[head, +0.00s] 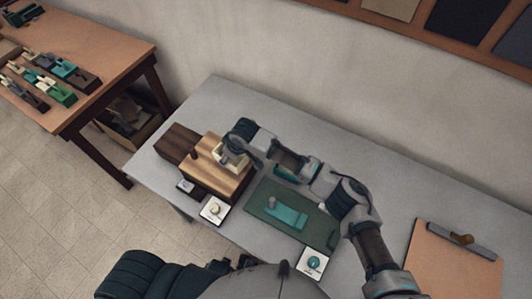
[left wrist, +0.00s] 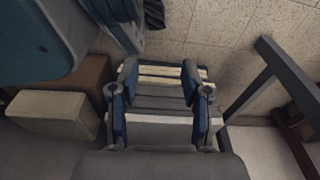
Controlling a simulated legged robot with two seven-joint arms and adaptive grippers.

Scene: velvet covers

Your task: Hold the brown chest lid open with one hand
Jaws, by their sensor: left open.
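A wooden chest-like block stands on the grey table in the head view, with a dark brown part (head: 178,144) at left and a lighter, striped brown part (head: 212,178) beside it. I cannot tell which part is the lid or whether it is raised. My right gripper (head: 236,147) is over the lighter part, at a cream U-shaped piece (head: 231,161); its fingers are too small and covered to read. My left gripper (left wrist: 160,72) shows in the left wrist view, its two blue-grey fingers apart, away from the chest.
The grey table (head: 360,165) holds a green mat (head: 262,215) with a teal piece (head: 290,216), small white cards (head: 215,211) and a clipboard (head: 450,262). A wooden table (head: 100,45) with several small blocks stands at the far left. A wall (head: 340,75) runs behind.

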